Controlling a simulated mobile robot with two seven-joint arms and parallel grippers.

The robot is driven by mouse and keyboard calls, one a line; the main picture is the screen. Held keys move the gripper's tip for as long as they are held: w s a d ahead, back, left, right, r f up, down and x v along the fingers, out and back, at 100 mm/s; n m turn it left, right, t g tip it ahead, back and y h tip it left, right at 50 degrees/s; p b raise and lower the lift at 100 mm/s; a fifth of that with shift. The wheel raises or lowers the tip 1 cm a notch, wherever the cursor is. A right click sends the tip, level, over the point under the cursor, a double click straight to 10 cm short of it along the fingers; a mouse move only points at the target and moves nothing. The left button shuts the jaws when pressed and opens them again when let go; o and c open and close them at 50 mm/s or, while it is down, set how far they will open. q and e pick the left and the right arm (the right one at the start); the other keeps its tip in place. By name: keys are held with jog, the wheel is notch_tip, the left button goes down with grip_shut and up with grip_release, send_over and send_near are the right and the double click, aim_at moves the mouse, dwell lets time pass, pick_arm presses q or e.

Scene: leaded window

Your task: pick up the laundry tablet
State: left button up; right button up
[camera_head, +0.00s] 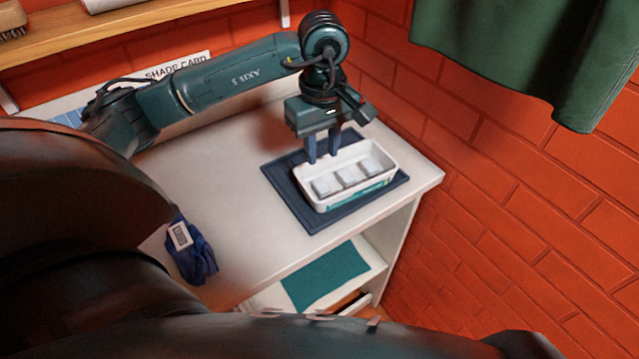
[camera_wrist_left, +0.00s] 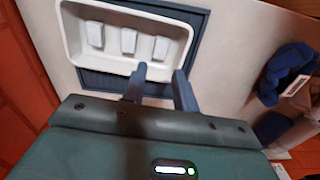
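Three pale, block-shaped laundry tablets, left (camera_head: 326,186), middle (camera_head: 348,175) and right (camera_head: 372,165), lie in a row in a white open box (camera_head: 395,170). In the left wrist view the tablets show as left (camera_wrist_left: 95,35), middle (camera_wrist_left: 129,41) and right (camera_wrist_left: 161,48). My left gripper (camera_head: 323,150) points down at the box's back-left side, with its blue fingers apart and nothing between them. In the left wrist view its fingertips (camera_wrist_left: 160,71) are by the box's near rim, to one side of the tablets. I cannot tell their exact height. My right gripper is out of view.
The box stands on a dark blue mat (camera_head: 287,187) near the white counter's (camera_head: 230,205) right end. A dark blue cloth with a white tag (camera_head: 200,262) lies at the front left. Brick wall and a green hanging cloth (camera_head: 530,50) are at right. The counter's middle is clear.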

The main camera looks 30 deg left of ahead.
aim_at(321, 185)
pick_arm(q)
notch_tip(321, 185, down, 9)
jog(key=shift+s+r+p, duration=0.1)
jog(key=shift+p, duration=0.8)
jog(key=shift+c, duration=0.3)
jog(key=c, duration=0.6)
jog(key=shift+o, duration=0.2)
notch_tip(321, 185, up, 10)
jog(key=b, duration=0.1)
